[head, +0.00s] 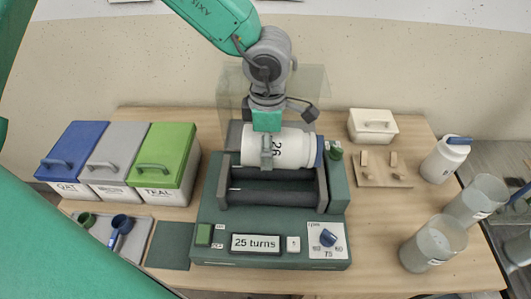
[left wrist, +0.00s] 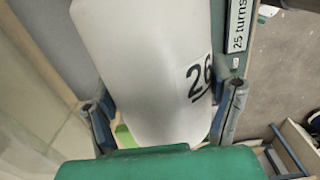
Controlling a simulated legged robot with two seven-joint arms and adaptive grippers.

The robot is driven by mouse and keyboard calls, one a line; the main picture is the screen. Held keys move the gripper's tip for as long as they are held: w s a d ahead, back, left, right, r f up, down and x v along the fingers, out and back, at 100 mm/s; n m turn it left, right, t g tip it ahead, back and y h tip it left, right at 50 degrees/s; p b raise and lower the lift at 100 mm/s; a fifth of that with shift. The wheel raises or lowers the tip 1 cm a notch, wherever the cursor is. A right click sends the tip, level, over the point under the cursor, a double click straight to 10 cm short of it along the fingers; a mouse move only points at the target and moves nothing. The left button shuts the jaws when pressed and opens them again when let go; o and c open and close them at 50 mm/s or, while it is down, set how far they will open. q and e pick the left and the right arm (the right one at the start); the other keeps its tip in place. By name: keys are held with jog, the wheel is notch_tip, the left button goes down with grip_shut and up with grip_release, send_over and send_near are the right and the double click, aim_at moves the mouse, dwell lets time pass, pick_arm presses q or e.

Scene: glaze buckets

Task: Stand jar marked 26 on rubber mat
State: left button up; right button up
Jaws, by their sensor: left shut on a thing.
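The white jar marked 26 (head: 290,149), with a blue lid at its right end, lies on its side over the rollers of the green jar mill (head: 215,235). I cannot tell whether it touches them. My left gripper (head: 268,145) comes down from above and is shut around the jar's middle. In the left wrist view the jar (left wrist: 150,70) fills the space between the fingers (left wrist: 165,115), its 26 label toward the right. A flat dark green square, apparently the rubber mat (head: 168,246), lies bare to the left of the mill. My right gripper is not in view.
Blue (head: 75,147), grey (head: 118,158) and green (head: 165,155) lidded bins stand at left, with a scoop tray (head: 100,235) before them. At right are a white lidded box (head: 373,126), a wooden pegged board (head: 385,175), another white jar (head: 443,162) and clear buckets (head: 432,245). The mill display (head: 255,243) reads 25 turns.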

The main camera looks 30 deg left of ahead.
pick_arm(q)
jog(key=shift+d+r+p, duration=0.3)
jog(key=shift+d+r, duration=0.1)
jog(key=shift+r, duration=0.6)
jog(key=shift+r+p, duration=0.15)
jog(key=shift+p, duration=0.3)
jog(key=shift+a+r+p, duration=0.55)
jog(key=shift+p, duration=0.25)
jog(key=shift+r, duration=0.15)
jog(key=shift+d+r+p, duration=0.25)
jog(key=shift+r+p, duration=0.25)
jog(key=shift+p, duration=0.15)
jog(key=shift+d+r+p, duration=0.2)
jog(key=shift+r+p, duration=0.3)
jog(key=shift+p, duration=0.1)
jog(key=shift+r, duration=0.35)
jog(key=shift+a+r, duration=0.45)
jog(key=shift+r, duration=0.3)
jog(key=shift+w+d+r, duration=0.1)
jog(key=shift+d+r, duration=0.05)
jog(key=shift+r, duration=0.3)
jog(key=shift+d+r, duration=0.2)
jog(key=shift+r, duration=0.35)
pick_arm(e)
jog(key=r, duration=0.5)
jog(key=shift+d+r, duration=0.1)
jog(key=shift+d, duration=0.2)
